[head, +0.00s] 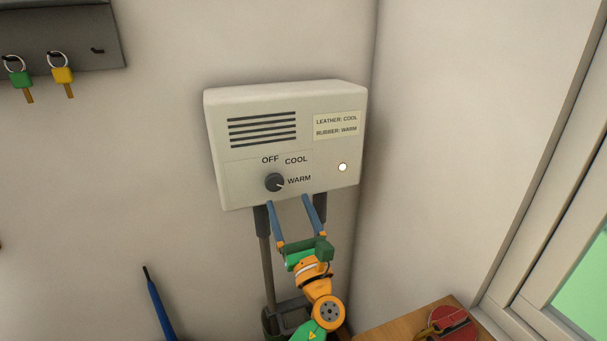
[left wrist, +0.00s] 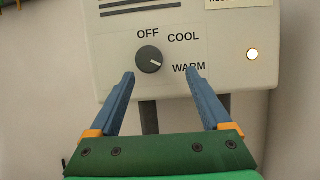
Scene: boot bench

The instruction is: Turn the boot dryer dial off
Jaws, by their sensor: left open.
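The boot dryer (head: 335,150) is a pale box on the wall with a vent grille and a label reading leather cool, rubber warm. Its round dark dial (head: 274,182) sits at the lower left of the front, among the words OFF, COOL and WARM. The dial's light mark points right and slightly down, towards WARM; the dial also shows in the left wrist view (left wrist: 149,59). My left gripper (head: 288,199) is open and empty, its blue fingertips just below the dial and apart from it. In the left wrist view, the dial lies above the gap between the fingers (left wrist: 160,76). My right gripper is out of view.
A small round light (head: 342,167) glows white on the dryer's right side. A key rack (head: 60,40) with green and yellow keys hangs upper left. A blue umbrella (head: 160,310) is lower left. A wooden surface (head: 390,325) with a red item and a window frame are right.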

